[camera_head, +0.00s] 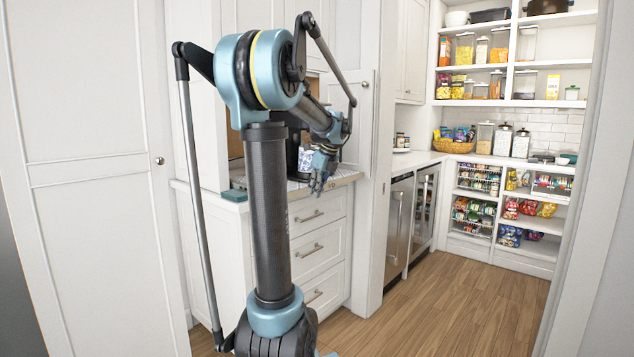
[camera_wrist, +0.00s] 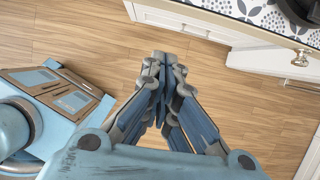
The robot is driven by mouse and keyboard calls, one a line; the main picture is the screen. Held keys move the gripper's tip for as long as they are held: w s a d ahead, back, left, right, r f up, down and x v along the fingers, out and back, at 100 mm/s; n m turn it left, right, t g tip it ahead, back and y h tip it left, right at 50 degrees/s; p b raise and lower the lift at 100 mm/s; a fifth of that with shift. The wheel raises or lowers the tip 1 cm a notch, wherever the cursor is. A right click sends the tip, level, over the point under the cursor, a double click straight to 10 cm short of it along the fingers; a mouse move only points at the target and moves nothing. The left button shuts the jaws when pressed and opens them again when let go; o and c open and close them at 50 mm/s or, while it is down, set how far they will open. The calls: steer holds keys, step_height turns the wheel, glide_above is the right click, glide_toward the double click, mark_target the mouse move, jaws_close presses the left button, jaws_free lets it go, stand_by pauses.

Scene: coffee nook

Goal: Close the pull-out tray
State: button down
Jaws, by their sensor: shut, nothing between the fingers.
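The pull-out tray appears to be the flat surface with a dark-and-white pattern (camera_wrist: 236,8) at the top right of the wrist view. In the wrist view my gripper (camera_wrist: 166,62) is shut and empty, with bare floor beyond the fingertips, apart from the patterned surface.
A dark object (camera_wrist: 302,12) stands on the patterned surface. A white drawer cabinet (camera_head: 318,245) with bar handles is below the counter. A cabinet door with a round knob (camera_wrist: 300,58) is at right in the wrist view. The wooden floor (camera_head: 460,300) is clear toward the pantry shelves.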

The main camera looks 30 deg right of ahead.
mark_target(306, 190)
steer(key=shift+w+a+f, duration=0.25)
steer(key=shift+w+a, duration=0.05)
steer(key=shift+w, duration=0.4)
steer(key=shift+w+a+f, duration=0.2)
steer(key=shift+w+a, duration=0.05)
steer(key=shift+w, duration=0.5)
steer(key=shift+w+a+f, duration=0.25)
steer(key=shift+w+a, duration=0.05)
steer(key=shift+w, duration=0.4)
steer(key=shift+w, duration=0.1)
